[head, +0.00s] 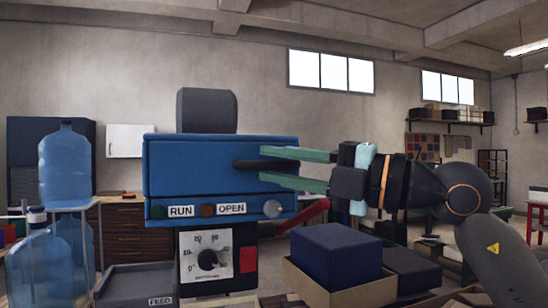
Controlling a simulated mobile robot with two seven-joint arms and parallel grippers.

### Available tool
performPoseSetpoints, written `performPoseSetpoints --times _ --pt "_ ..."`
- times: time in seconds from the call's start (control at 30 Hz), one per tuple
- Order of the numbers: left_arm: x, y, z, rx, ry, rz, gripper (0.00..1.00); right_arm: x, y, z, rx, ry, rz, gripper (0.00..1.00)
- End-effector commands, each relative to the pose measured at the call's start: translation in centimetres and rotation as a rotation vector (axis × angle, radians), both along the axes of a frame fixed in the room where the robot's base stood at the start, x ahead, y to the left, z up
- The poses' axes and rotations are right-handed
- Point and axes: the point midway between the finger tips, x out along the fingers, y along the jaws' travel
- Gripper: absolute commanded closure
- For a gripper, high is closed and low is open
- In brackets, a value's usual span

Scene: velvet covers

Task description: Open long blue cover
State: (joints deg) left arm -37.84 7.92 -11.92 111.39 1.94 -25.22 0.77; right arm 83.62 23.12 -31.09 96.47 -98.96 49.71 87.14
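The long blue cover (200,168) is a wide blue box-like lid on a machine, with a strip below it marked RUN and OPEN. It looks closed. A dark rounded handle (245,165) sticks out from the right part of its front. My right gripper (263,165) reaches in from the right with its two teal fingers apart, one above and one below the handle. I cannot tell whether either finger touches it. My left gripper is not in view.
Below the cover are a dial (206,256) and a red lever (303,217). A cardboard box (345,297) with a dark blue block (336,254) stands below my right gripper. Water bottles (66,165) stand at left. A grey tray (135,283) is marked FEED.

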Motion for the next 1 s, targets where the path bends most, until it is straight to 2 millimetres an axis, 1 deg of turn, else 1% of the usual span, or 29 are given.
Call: performPoseSetpoints --times 0.1,0.37,0.4,0.6,0.67,1.0 --pt "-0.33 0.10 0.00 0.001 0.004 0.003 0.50 0.30 0.66 0.09 -0.001 0.000 0.001 0.70" --pt "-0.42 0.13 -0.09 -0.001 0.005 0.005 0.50 0.37 0.77 0.05 -0.001 0.000 0.000 0.70" --pt "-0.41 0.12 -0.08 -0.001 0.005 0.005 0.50 0.37 0.77 0.05 -0.001 0.000 0.000 0.72" --pt "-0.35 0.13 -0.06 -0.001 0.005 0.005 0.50 0.36 0.75 0.06 0.000 0.000 0.000 0.94" --pt "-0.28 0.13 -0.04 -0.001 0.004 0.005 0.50 0.35 0.74 0.06 0.000 0.000 0.000 1.00" --pt "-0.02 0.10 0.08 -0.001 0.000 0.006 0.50 0.35 0.73 0.06 0.000 0.000 0.000 1.00"
